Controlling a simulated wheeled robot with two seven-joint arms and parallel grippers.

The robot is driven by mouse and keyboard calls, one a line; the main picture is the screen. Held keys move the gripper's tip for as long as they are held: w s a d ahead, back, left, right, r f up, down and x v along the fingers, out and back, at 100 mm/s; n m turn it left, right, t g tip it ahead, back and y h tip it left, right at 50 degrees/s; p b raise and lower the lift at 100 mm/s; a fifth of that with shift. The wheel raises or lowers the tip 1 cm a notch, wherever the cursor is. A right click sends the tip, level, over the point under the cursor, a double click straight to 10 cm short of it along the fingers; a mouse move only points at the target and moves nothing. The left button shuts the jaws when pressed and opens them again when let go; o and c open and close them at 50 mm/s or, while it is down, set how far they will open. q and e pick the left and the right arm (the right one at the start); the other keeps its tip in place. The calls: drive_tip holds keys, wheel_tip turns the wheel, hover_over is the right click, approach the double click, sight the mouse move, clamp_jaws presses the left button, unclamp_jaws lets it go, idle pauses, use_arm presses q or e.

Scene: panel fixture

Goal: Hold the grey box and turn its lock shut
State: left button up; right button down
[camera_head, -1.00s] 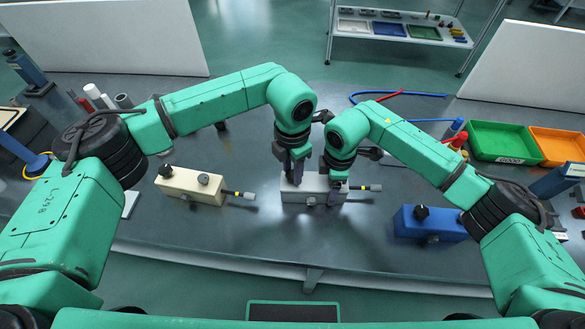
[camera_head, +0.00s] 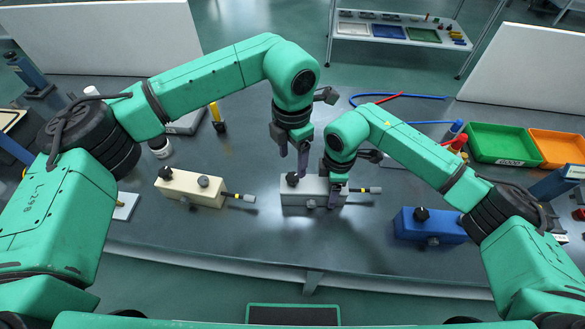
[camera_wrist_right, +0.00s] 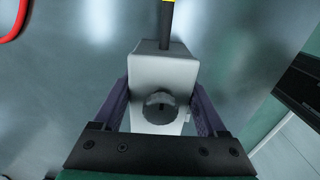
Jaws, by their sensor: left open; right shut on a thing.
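The grey box (camera_head: 300,197) sits on the dark bench in the middle of the head view, with a dark knob (camera_head: 292,179) on top near its left end. A rod with a yellow band (camera_head: 367,190) sticks out of its right end. My right gripper (camera_head: 337,194) is shut across the box; in the right wrist view its fingers press both sides of the pale box (camera_wrist_right: 165,75), and a round knob (camera_wrist_right: 160,107) shows between them. My left gripper (camera_head: 293,158) is open and empty just above the left knob, fingers pointing down. The lock's state cannot be told.
A cream box (camera_head: 190,190) stands to the left and a blue box (camera_head: 430,225) to the right. Green (camera_head: 503,142) and orange (camera_head: 560,146) trays lie at the right back. Red and blue hoses (camera_head: 400,97) lie behind. The bench front is clear.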

sight(293, 177)
use_arm(q)
wheel_tip(293, 177, up, 6)
drive_tip(key=shift+r, duration=0.15)
wheel_tip(293, 177, down, 12)
drive_tip(key=n, duration=1)
drive_tip(key=shift+c, duration=0.4)
